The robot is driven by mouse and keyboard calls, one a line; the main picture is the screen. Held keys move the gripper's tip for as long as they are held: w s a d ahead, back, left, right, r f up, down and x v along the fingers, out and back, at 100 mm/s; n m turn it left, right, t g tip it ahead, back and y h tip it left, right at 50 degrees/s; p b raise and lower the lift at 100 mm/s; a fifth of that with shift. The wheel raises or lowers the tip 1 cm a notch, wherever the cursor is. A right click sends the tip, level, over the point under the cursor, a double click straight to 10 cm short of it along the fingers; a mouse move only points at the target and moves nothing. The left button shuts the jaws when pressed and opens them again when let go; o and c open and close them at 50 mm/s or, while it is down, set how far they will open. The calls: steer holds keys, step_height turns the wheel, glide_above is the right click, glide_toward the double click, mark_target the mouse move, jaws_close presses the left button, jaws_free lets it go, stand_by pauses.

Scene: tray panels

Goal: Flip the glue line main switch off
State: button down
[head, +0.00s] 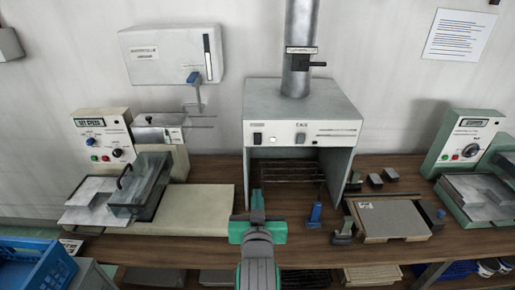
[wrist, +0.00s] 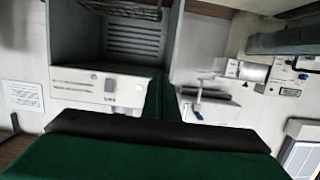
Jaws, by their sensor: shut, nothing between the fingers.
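My gripper (head: 257,201) is green with dark fingers, shut and empty, in front of the grey hood and over the bench's front. Its green body and dark finger edge fill the bottom of the wrist view (wrist: 158,135). I cannot tell which control is the glue line main switch, as the labels are too small to read. The left panel (head: 88,121) has a blue switch (head: 89,132), small green and red buttons and a black knob. The hood front has a black rocker switch (head: 257,139), a lit white lamp and a grey switch (head: 300,138). My gripper touches none of these.
A white wall box (head: 172,55) has a blue-tipped lever (head: 193,78) below it. A duct (head: 299,45) with a dark handle rises from the hood. A blue post (head: 315,213) stands right of my gripper.

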step_height(320, 180, up, 9)
steer(key=w, duration=0.1)
steer(key=shift+w, duration=0.4)
